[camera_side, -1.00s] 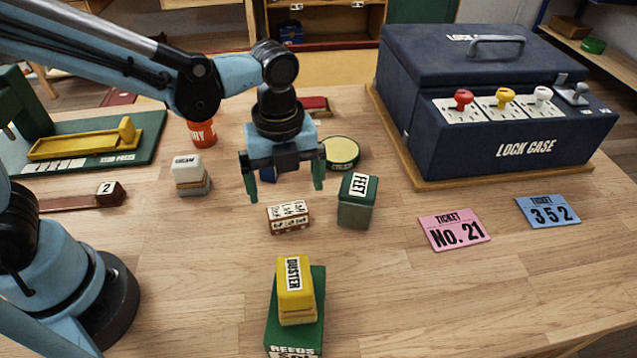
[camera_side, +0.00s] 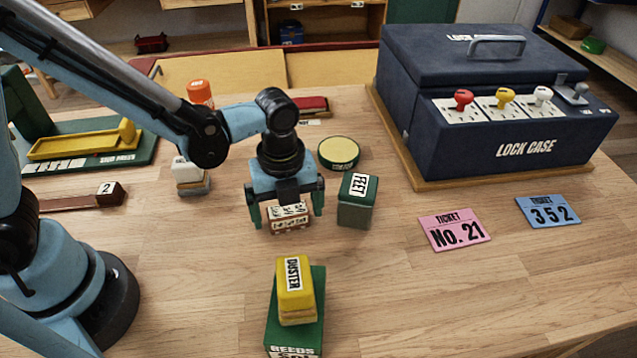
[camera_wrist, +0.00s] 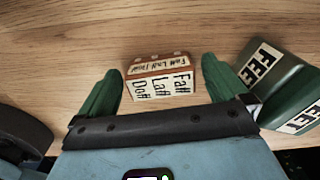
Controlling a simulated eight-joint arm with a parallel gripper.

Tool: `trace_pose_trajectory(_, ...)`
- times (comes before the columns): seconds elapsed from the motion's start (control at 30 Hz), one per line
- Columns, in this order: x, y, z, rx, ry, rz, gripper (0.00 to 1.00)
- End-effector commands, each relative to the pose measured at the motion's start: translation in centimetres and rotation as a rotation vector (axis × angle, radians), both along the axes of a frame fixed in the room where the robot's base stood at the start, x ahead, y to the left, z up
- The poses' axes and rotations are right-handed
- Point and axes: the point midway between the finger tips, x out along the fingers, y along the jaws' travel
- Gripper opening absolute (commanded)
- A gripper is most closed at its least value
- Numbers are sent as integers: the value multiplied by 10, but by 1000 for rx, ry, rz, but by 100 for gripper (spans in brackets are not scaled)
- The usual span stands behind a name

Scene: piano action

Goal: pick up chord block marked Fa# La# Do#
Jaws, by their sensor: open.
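The chord block (camera_side: 290,217) is a small brown block with white labels, lying on the wooden table. In the wrist view the chord block (camera_wrist: 160,80) shows text reading Fa#, La#, Do# on its labels. My gripper (camera_side: 289,222) is open, with its green fingers on either side of the block in the side view. In the wrist view my gripper (camera_wrist: 162,80) has its two green fingers apart, with the block between and slightly beyond them. I cannot tell whether the fingertips touch the table. Part of the block's top is hidden by my gripper in the side view.
A green FEET block (camera_side: 357,200) stands close to the right of my gripper. A yellow DUSTER block (camera_side: 295,285) sits on a green REEDS box (camera_side: 277,335) in front. A round tin (camera_side: 339,152) is behind.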

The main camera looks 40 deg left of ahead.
Motion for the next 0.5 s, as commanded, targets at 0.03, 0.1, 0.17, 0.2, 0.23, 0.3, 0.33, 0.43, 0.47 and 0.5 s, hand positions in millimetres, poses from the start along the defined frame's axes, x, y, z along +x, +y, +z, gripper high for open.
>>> trace_pose_trajectory(0.03, 0, 0, 0, 0, 0, 0, 95)
trace_pose_trajectory(0.1, 0, 0, 0, 0, 0, 0, 85)
trace_pose_trajectory(0.17, 0, 0, 0, 0, 0, 0, 76)
trace_pose_trajectory(0.2, 0, 0, 0, 0, 0, 0, 69)
trace_pose_trajectory(0.23, 0, 0, 0, 0, 0, 0, 65)
trace_pose_trajectory(0.3, 0, 0, 0, 0, 0, 0, 54)
trace_pose_trajectory(0.33, 0, 0, 0, 0, 0, 0, 49)
trace_pose_trajectory(0.43, 0, 0, 0, 0, 0, 0, 48)
trace_pose_trajectory(0.47, 0, 0, 0, 0, 0, 0, 48)
trace_pose_trajectory(0.5, 0, 0, 0, 0, 0, 0, 48)
